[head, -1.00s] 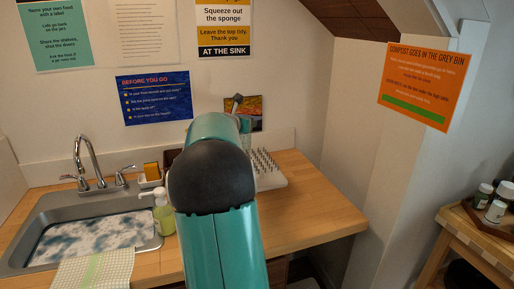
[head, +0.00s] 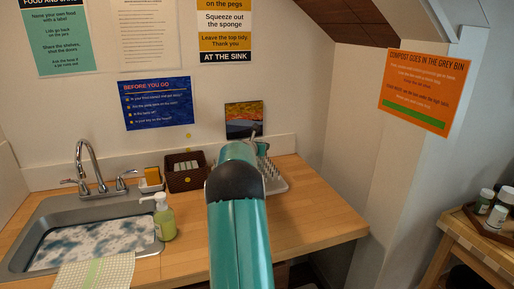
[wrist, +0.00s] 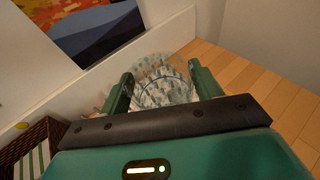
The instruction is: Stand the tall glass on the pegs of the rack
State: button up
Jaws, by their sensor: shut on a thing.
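The clear tall glass (wrist: 165,68) shows in the wrist view between the two green fingers of my gripper (wrist: 161,76), which is shut on it. Pegs show through and around the glass, so it is over the peg rack; I cannot tell whether its rim touches the rack. In the head view the white rack (head: 277,187) with its rows of pegs (head: 268,168) stands on the wooden counter near the back wall. My arm covers the rack's left part and hides the glass there.
A brown basket (head: 184,185) stands left of the rack, then a sponge holder (head: 151,182) and a green soap bottle (head: 164,218) by the sink (head: 40,222). A small picture (head: 244,118) leans at the wall behind the rack. The counter (head: 315,225) right of the rack is clear.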

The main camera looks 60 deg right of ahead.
jog(key=shift+f, duration=0.15)
jog(key=o, duration=1.4)
jog(key=shift+f, duration=0.15)
